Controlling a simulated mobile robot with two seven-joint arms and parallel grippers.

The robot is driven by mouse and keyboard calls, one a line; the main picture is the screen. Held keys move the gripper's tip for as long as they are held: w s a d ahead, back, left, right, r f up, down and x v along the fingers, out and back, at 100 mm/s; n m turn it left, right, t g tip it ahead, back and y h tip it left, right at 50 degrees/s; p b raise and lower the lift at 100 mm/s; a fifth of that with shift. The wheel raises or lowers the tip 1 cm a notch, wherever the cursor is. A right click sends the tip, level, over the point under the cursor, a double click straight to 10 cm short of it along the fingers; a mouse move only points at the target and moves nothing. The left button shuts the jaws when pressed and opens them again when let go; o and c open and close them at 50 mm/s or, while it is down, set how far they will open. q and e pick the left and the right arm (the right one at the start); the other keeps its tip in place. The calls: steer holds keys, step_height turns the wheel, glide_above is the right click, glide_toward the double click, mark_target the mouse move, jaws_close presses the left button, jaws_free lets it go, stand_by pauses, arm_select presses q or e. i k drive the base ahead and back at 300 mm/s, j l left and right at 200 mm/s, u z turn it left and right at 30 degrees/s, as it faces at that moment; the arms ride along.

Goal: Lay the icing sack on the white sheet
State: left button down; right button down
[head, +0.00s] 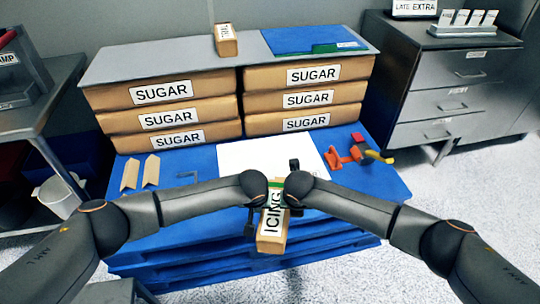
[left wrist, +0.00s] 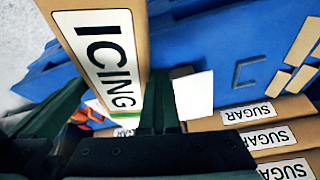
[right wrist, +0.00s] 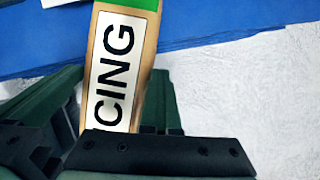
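The icing sack (head: 271,226) is a tan, long pack with a white ICING label and a green band. It is held up in front of me, above the near edge of the blue pallet. My left gripper (head: 257,197) and my right gripper (head: 291,197) meet at its far end, with their fingers closed around it. In the left wrist view the sack (left wrist: 100,60) lies between the fingers; in the right wrist view the sack (right wrist: 119,62) does too. The white sheet (head: 262,157) lies flat on the pallet beyond the grippers, its near part hidden by them.
Sugar sacks (head: 165,103) stand in two stacks behind the sheet, under a grey board (head: 150,62). Orange and yellow tools (head: 345,157) lie right of the sheet. Two tan strips (head: 130,174) lie at left. A drawer cabinet (head: 450,85) stands at right.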

mark_target(270, 157)
steer(key=i+j, duration=0.1)
steer(key=i, duration=0.9)
